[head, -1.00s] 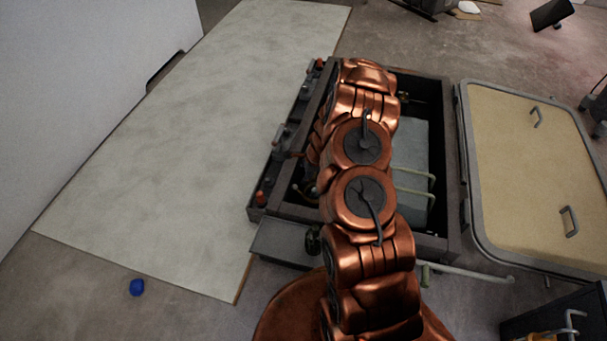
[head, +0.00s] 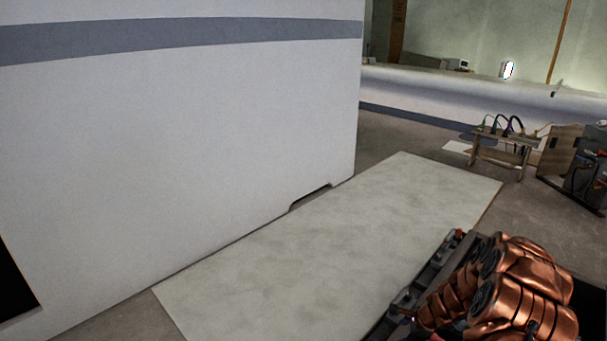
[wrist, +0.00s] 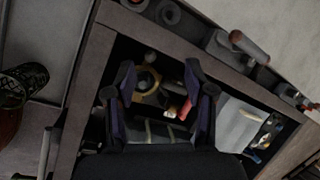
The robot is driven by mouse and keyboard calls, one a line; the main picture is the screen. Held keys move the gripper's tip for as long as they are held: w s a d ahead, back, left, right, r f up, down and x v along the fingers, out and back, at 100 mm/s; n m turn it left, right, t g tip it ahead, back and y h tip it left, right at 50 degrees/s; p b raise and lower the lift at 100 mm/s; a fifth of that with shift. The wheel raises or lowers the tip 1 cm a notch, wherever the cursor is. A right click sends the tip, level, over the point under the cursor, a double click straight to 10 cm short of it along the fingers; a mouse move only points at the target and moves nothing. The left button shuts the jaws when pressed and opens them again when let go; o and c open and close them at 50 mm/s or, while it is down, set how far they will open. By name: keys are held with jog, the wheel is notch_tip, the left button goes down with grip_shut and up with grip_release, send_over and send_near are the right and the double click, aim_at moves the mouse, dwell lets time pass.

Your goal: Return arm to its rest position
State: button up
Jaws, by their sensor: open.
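My copper arm (head: 515,295) shows at the lower right of the head view, bent over a dark-framed open box whose near part is cut off. My gripper is not visible in the head view. In the wrist view my gripper (wrist: 160,72) points down into the box, its two dark fingers apart with nothing held between them. Below the fingers lie a yellowish ring (wrist: 148,81) and a small red item (wrist: 185,109). Whether the fingers touch anything inside is unclear.
The box's frame (wrist: 92,62) surrounds the gripper closely, with a red-ended handle (wrist: 247,46) on its edge. A pale panel (head: 330,250) lies clear on the floor beside a tall white wall (head: 180,140). A wooden stand with cables (head: 502,150) stands farther back.

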jog(key=s+a+r+n+y+p, duration=0.1)
jog(key=s+a+r+n+p, duration=0.3)
jog(key=r, duration=0.6)
jog(key=a+r+n+g+y+p, duration=0.1)
jog(key=a+r+n+p, duration=0.1)
jog(key=a+r, duration=0.6)
jog(key=s+a+r+n+y+p, duration=0.1)
jog(key=s+a+r+n+p, duration=0.2)
jog(key=r, duration=0.9)
jog(key=s+a+r+n+g+h+p, duration=0.1)
jog(key=s+a+r+n+p, duration=0.25)
jog(key=s+r, duration=0.35)
jog(key=s+a+r+n+g+p, duration=0.2)
jog(key=s+r+p, duration=0.25)
jog(key=r, duration=0.55)
jog(key=s+d+r+n+g+h+p, duration=0.1)
jog(key=s+d+r+n+h+p, duration=0.1)
jog(key=s+r+p, duration=0.4)
jog(key=s+d+r+n+h+p, duration=0.2)
jog(key=s+d+r+n+p, duration=0.2)
jog(key=s+r, duration=0.8)
jog(key=s+p, duration=0.2)
jog(key=s, duration=0.3)
jog(key=shift+g+h+p, duration=0.3)
jog(key=shift+g+p, duration=0.05)
jog(key=shift+g, duration=0.05)
